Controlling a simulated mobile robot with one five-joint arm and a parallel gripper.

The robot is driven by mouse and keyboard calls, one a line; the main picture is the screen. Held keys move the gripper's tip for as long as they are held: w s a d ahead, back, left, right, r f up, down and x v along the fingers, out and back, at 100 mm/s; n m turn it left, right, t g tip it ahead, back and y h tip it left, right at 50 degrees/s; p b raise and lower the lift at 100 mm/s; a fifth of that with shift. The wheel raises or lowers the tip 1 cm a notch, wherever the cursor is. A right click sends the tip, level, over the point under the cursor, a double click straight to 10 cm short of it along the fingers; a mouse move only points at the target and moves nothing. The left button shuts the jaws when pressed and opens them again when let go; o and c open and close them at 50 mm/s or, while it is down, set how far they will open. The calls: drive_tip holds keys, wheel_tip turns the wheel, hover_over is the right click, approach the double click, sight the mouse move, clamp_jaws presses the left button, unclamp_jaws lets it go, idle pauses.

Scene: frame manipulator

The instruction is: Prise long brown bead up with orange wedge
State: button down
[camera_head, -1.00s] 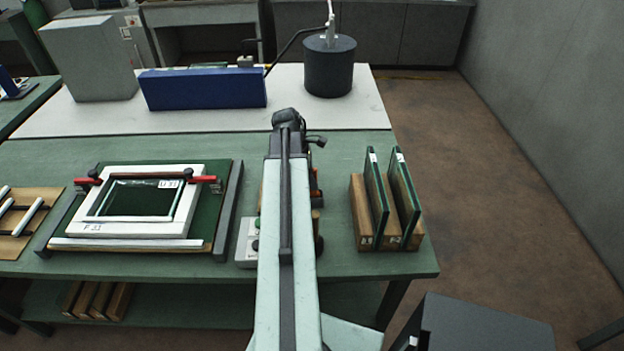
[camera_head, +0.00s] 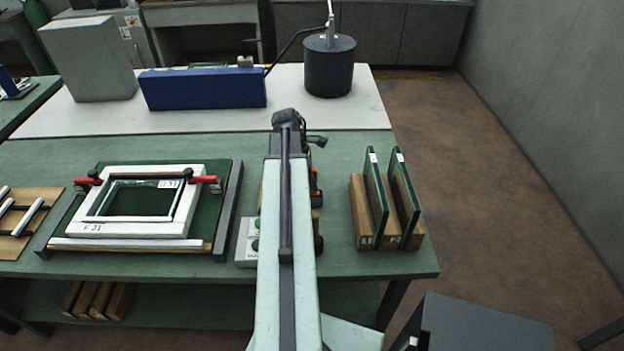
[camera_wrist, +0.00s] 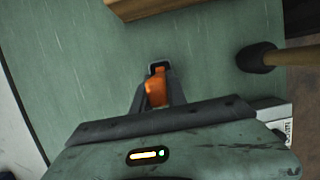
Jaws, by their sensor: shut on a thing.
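My gripper (camera_wrist: 157,72) is shut on the orange wedge (camera_wrist: 156,92) in the wrist view, above the green bench top. In the head view my arm hides the gripper. A white frame (camera_head: 130,229) lies flat on the green fixture, left of my arm. It surrounds a glass pane (camera_head: 140,201) with a small label. A dark brown strip (camera_head: 145,174), perhaps the long brown bead, runs along the far side of the opening, between two red clamps (camera_head: 205,180). My gripper is to the right of this frame and apart from it.
A dark-headed mallet (camera_wrist: 256,58) lies right of my gripper in the wrist view, and a wooden block (camera_wrist: 150,6) is above. Upright panes stand in a wooden rack (camera_head: 361,215) at right. White strips lie on a brown board (camera_head: 38,205) at far left.

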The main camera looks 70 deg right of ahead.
sight(316, 169)
drive_tip(key=shift+r, duration=0.1)
idle(0.4)
wheel_tip(316, 169, up, 7)
drive_tip(key=p, duration=0.7)
drive_tip(key=shift+s, duration=0.1)
drive_tip(key=shift+r+p, duration=0.4)
drive_tip(key=shift+p, duration=0.15)
drive_tip(key=shift+f, duration=0.15)
